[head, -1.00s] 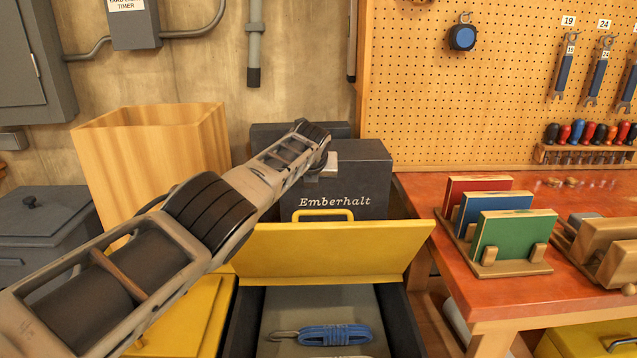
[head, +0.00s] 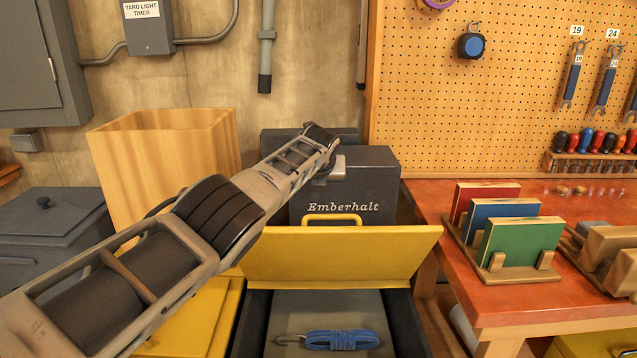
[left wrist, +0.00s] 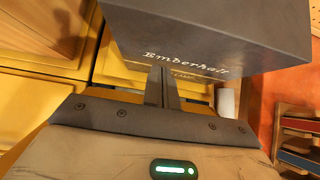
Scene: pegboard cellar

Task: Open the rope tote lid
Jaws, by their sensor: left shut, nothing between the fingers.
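The rope tote (head: 254,326) is a dark open box at the bottom middle of the head view. Its yellow lid (head: 340,262) stands raised at the back, with a yellow handle (head: 332,217) on its upper edge. A coiled blue rope (head: 342,340) with a grey hook lies inside. My left arm reaches in from the left above the tote, and its hand is mostly hidden behind the wrist in the head view. In the left wrist view, my left gripper (left wrist: 162,88) is shut and empty, before the dark Emberhalt box (left wrist: 215,35). My right gripper is not in view.
The Emberhalt box (head: 345,185) stands behind the lid. A tall wooden bin (head: 165,150) and a yellow box (head: 190,325) are at left. An orange bench (head: 440,205) with coloured boards (head: 520,247) in a rack stands at right.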

